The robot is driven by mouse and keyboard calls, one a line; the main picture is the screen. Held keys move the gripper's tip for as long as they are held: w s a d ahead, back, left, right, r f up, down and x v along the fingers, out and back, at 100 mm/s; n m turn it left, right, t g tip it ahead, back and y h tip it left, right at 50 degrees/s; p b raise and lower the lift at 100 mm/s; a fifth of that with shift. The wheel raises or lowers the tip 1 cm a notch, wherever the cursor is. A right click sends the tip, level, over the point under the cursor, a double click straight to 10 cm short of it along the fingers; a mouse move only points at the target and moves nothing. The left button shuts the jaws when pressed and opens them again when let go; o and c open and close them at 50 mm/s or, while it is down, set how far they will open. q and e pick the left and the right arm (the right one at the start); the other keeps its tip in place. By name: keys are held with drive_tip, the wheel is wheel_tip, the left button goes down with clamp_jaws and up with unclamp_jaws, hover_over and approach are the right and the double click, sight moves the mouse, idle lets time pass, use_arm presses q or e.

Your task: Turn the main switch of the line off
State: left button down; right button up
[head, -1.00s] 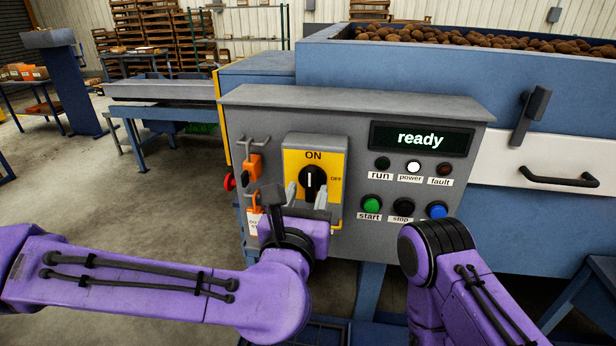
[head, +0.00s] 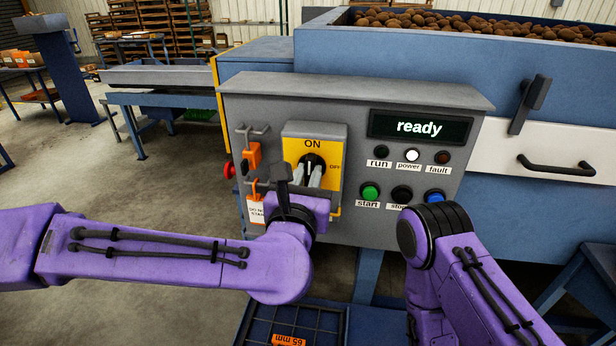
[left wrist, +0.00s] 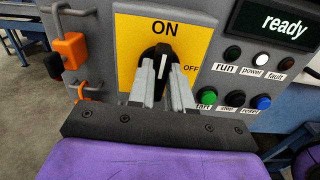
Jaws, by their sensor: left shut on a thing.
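The main switch is a black rotary knob (left wrist: 158,60) on a yellow plate (head: 327,142) marked ON at the top and OFF at the right. In the left wrist view the knob's white mark points up toward ON. My left gripper (left wrist: 160,90) is shut on the knob, one finger on each side of it. In the head view the left gripper (head: 308,172) partly covers the knob. The display (head: 419,127) reads "ready", and the white power lamp (head: 412,155) is lit. My right arm is at the lower right, its gripper out of view.
Start (head: 370,193), stop (head: 401,194) and blue reset (head: 435,196) buttons sit right of the switch. Orange padlocks (left wrist: 70,48) hang on a rack at its left. A blue hopper (head: 400,60) of potatoes stands behind. A drawer handle (head: 556,168) sticks out at right.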

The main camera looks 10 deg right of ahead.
use_arm(q)
drive_tip(key=m+b, duration=0.1)
drive_tip(key=m, duration=0.2)
drive_tip(key=shift+d+m, duration=0.1)
drive_tip(key=shift+m, duration=0.2)
drive_tip(key=m, duration=1.3)
drive_tip(key=shift+s+d+f+m, duration=0.15)
drive_tip(key=shift+d+f+m, duration=0.05)
drive_tip(key=shift+f+m, duration=0.2)
drive_tip(key=c, duration=1)
unclamp_jaws()
drive_tip(key=shift+c, duration=0.2)
